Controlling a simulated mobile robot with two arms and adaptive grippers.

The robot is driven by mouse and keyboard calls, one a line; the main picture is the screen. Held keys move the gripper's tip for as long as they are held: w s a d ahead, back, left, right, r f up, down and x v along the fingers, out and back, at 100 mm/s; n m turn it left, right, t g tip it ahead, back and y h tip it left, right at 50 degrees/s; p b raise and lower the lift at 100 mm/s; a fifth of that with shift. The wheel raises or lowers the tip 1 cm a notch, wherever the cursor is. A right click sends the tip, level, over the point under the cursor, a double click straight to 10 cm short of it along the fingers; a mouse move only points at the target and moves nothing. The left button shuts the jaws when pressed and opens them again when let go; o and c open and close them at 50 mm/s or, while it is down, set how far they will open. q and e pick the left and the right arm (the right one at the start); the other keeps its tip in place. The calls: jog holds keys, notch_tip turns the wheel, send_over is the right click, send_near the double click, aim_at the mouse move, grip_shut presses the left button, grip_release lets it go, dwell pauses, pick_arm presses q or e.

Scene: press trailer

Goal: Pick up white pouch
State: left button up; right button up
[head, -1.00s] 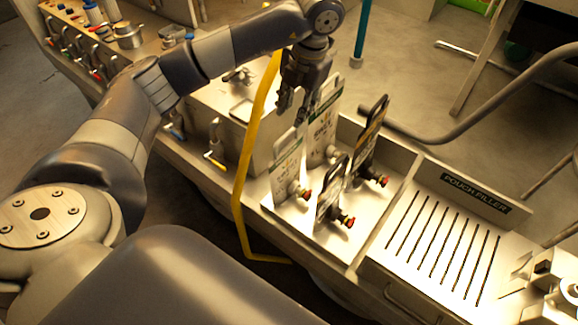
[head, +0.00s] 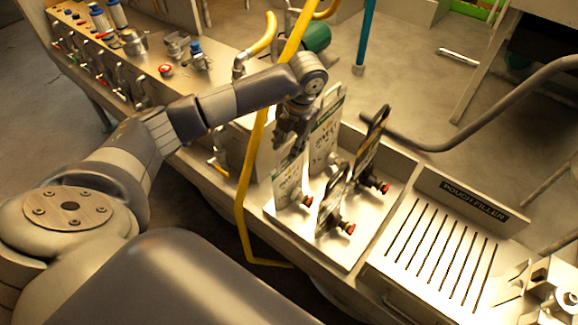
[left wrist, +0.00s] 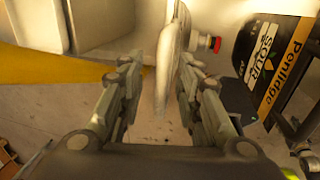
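A white pouch (head: 289,180) with a red-capped spout stands upright at the left of a metal tray (head: 368,222). A second white pouch (head: 327,128) stands behind it. My left gripper (head: 287,148) is at the top of the nearer white pouch, pointing down. In the left wrist view its two fingers (left wrist: 160,84) are apart, with the white pouch (left wrist: 172,60) edge-on between them. The pouch looks closer to the right finger; I cannot tell whether they touch. The gripper hides part of the pouch's top in the head view. My right gripper is not in view.
Two dark pouches, one at the back (head: 369,147) and one in front (head: 331,203), stand close by in the tray. A yellow rail (head: 251,165) rises left of the tray. The slotted pouch filler plate (head: 440,250) on the right is clear.

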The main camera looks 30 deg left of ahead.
pick_arm(q)
grip_shut()
